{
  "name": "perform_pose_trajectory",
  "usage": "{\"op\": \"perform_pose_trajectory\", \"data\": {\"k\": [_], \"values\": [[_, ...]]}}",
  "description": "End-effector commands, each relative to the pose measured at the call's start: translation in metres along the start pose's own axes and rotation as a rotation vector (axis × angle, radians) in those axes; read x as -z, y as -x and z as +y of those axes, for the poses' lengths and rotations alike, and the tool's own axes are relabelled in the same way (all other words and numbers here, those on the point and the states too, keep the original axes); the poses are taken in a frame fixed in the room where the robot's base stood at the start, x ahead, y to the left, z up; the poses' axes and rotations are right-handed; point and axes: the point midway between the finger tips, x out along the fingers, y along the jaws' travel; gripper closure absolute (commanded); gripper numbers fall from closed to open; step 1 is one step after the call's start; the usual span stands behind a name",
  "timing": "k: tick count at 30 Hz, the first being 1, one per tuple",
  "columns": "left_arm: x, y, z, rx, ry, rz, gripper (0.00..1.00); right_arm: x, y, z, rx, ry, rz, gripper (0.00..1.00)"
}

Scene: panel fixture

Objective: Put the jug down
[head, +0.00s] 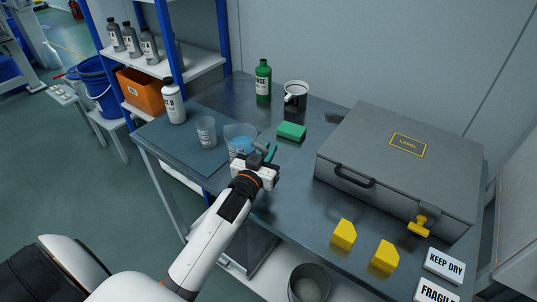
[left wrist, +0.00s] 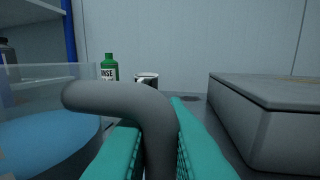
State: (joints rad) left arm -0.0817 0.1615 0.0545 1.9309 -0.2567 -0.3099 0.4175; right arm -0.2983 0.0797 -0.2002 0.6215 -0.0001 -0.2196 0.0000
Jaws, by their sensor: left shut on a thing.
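The jug (head: 238,132) is clear with blue liquid in it and looks about upright. My left gripper (head: 268,153) is at its right side, shut on its grey handle. In the left wrist view the handle (left wrist: 118,97) passes between the teal fingers (left wrist: 158,150), and the jug's clear wall and blue liquid (left wrist: 45,140) fill the left side. The jug is over or on the right part of the dark mat (head: 185,140); its base is partly hidden, and I cannot tell whether it touches. My right gripper is not in view.
A small clear beaker (head: 206,131) and a white bottle (head: 173,101) stand left of the jug. A green sponge (head: 291,131), green bottle (head: 263,82) and mug (head: 295,95) are behind. A large grey case (head: 400,165) takes up the right. Yellow blocks (head: 343,235) lie in front.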

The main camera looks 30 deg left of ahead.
Motion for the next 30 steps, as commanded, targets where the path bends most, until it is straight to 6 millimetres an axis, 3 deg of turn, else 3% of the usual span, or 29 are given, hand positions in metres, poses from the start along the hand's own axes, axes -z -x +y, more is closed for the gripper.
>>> {"op": "perform_pose_trajectory", "data": {"k": [14,15,19,30], "values": [[0.0091,0.0,-0.0002,0.001,-0.002,-0.005,1.0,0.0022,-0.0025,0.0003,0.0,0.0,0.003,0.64],[0.0108,0.0002,-0.0002,0.001,0.0,-0.001,0.84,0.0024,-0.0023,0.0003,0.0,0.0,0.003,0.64],[0.0104,0.0002,-0.0002,0.001,0.0,-0.001,0.66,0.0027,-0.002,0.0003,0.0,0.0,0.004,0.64],[0.0086,0.0046,-0.0003,0.001,-0.001,0.001,0.66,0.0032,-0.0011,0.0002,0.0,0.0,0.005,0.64]]}}
